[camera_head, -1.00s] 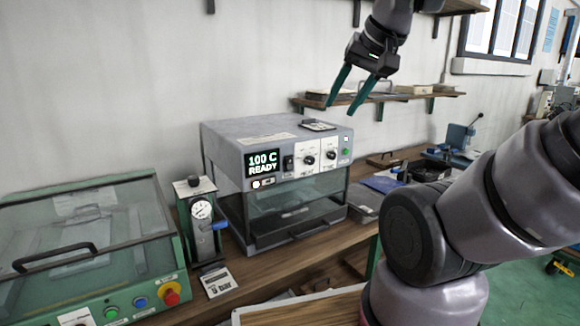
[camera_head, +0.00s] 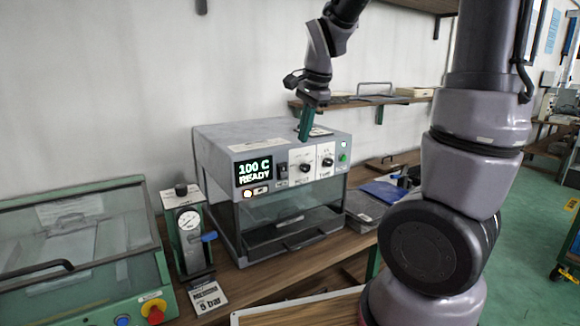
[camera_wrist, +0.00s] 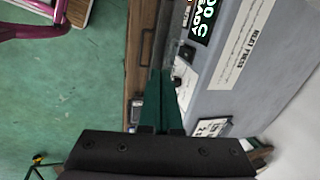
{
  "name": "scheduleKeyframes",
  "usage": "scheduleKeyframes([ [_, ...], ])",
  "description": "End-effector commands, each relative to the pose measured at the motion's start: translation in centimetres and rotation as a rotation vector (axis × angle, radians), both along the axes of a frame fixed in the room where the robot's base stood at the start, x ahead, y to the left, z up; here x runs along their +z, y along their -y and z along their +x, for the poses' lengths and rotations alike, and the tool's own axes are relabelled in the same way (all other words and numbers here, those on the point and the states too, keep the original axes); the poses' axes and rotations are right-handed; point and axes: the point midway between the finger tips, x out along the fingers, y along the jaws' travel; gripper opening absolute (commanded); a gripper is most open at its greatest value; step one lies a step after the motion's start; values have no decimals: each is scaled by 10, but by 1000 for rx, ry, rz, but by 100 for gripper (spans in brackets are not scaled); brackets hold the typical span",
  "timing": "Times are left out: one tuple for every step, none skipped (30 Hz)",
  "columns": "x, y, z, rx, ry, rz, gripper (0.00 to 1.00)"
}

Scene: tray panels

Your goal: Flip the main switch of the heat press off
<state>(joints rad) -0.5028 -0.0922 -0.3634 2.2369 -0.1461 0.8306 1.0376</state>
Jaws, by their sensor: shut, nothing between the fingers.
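The heat press (camera_head: 240,135) is a grey box with a glass front, standing on the wooden bench. Its lit display (camera_head: 254,169) reads "100 C READY". A small black rocker switch (camera_head: 282,171) sits just right of the display; its position is too small to read. Two black knobs on white plates are further right. My gripper (camera_head: 304,138) is shut and empty, pointing down in front of the press's upper front edge, above the knobs.
A gauge stand (camera_head: 187,225) with a blue lever stands left of the press. A green glass-lidded machine (camera_head: 80,240) is at the far left. A shelf (camera_head: 375,101) hangs on the wall behind my gripper. Blue and grey sheets lie on the bench at right.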

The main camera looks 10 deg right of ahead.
Motion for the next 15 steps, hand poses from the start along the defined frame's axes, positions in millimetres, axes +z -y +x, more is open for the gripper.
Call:
scheduleKeyframes([
  [-7, -3, 6, -23, -14, -8, 0],
  [-10, -4, 8, -39, -21, -10, 0],
  [-12, -5, 11, -57, -26, -12, 0],
  [-14, -6, 12, -66, -30, -15, 0],
  [-16, -6, 14, -75, -33, -16, 0],
  [-17, -6, 15, -83, -34, -17, 0],
  [-17, -7, 16, -87, -35, -18, 0],
  [-18, -7, 16, -91, -36, -18, 0],
  [-18, -7, 16, -93, -36, -18, 0],
  [-18, -7, 16, -94, -36, -18, 0],
  [-18, -7, 16, -94, -36, -18, 0],
  [-18, -7, 16, -94, -37, -17, 0],
  [-18, -7, 16, -93, -36, -17, 0],
  [-18, -7, 16, -93, -36, -17, 0],
  [-18, -7, 16, -93, -36, -17, 0],
])
